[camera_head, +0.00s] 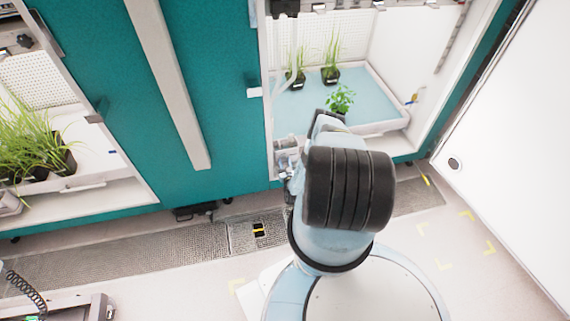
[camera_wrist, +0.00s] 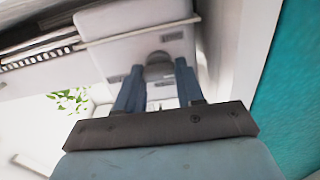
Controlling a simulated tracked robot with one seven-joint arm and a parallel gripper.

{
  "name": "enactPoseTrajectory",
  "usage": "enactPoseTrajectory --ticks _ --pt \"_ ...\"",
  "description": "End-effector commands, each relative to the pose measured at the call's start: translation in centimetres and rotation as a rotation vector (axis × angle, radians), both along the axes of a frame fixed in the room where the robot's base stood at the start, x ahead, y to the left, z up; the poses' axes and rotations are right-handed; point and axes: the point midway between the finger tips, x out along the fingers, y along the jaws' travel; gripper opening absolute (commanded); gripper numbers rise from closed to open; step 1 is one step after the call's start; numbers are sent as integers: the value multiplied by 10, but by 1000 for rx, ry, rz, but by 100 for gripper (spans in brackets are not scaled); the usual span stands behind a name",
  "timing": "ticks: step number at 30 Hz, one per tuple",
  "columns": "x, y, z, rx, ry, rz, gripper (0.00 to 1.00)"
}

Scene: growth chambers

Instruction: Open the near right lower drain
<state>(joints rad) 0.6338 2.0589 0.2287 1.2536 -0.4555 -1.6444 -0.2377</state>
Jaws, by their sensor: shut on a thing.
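In the wrist view, the two blue fingers of my gripper (camera_wrist: 158,72) are closed around a small grey rounded part (camera_wrist: 160,58) on the front of a white panel (camera_wrist: 118,50). It looks like the drain's handle, but the fingers hide much of it. Small printed labels sit on the white panel around it. In the head view, my arm covers the lower front of the right chamber, and my fingertips are hidden behind it. Pale fittings (camera_head: 286,150) show at the chamber's left edge beside my arm. I cannot tell whether the drain is turned.
The right chamber's blue tray (camera_head: 290,105) holds several potted plants. Another chamber with grassy plants (camera_head: 40,150) stands at the left. A teal wall (camera_head: 215,70) lies between them. A floor grate (camera_head: 150,250) runs along the front. A white panel (camera_head: 500,150) stands close on the right.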

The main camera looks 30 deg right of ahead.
Motion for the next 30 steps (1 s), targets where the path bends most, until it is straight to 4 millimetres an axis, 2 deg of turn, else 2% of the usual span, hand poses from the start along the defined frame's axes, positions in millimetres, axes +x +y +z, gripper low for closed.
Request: enactPoseTrajectory --ticks 8,30 --pt "0 0 0 132 -38 1 7" --pt "-2 -5 -2 793 -227 -3 7"
